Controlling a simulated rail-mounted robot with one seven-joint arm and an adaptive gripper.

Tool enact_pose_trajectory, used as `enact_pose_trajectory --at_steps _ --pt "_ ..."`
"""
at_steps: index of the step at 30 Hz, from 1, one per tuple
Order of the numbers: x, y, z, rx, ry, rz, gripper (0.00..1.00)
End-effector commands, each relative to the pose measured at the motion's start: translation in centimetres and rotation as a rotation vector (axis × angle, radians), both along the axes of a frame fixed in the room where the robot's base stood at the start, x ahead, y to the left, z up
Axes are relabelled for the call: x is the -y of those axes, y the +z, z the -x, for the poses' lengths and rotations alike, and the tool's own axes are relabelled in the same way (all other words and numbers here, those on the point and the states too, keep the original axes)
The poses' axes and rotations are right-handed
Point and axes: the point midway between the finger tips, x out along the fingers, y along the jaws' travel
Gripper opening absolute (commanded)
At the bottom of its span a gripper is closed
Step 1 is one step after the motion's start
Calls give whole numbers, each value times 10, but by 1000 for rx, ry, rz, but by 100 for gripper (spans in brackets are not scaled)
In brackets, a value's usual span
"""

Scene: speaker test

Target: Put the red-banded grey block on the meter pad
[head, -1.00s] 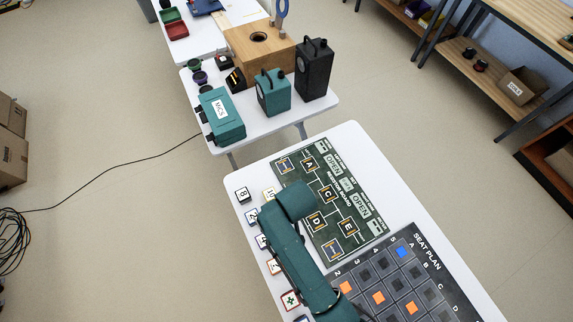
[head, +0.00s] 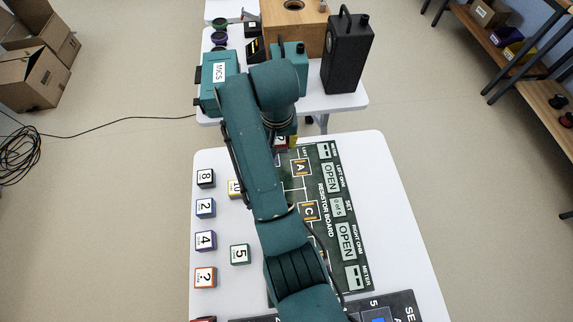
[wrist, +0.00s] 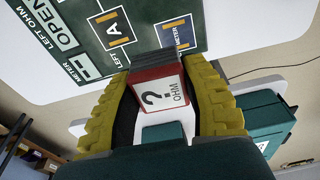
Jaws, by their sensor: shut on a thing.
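In the wrist view my gripper (wrist: 160,74) is shut on the red-banded grey block (wrist: 161,97), one yellow finger on each side. Its white face reads "? OHM", with a red band and dark grey at the far end. That end is at the board, beside the blue-outlined meter pad (wrist: 178,34); I cannot tell whether it touches. Square A (wrist: 118,33) lies to the left of the pad.
The resistor board (head: 328,232) lies on the white table (head: 390,200). Several numbered blocks, such as block 8 (head: 205,178) and block 5 (head: 240,254), stand on the left. Beyond the table edge are a teal MICS case (head: 214,85) and a tall black speaker (head: 346,52).

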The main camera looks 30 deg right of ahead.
Motion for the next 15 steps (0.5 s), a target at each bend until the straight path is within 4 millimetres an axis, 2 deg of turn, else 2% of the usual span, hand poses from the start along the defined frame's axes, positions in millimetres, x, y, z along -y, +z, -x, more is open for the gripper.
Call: enact_pose_trajectory --at_steps 3,6,15 --pt "-8 8 -17 3 20 0 7" --pt "-12 11 -23 1 28 1 7" --pt "-13 -46 -23 2 30 0 7"
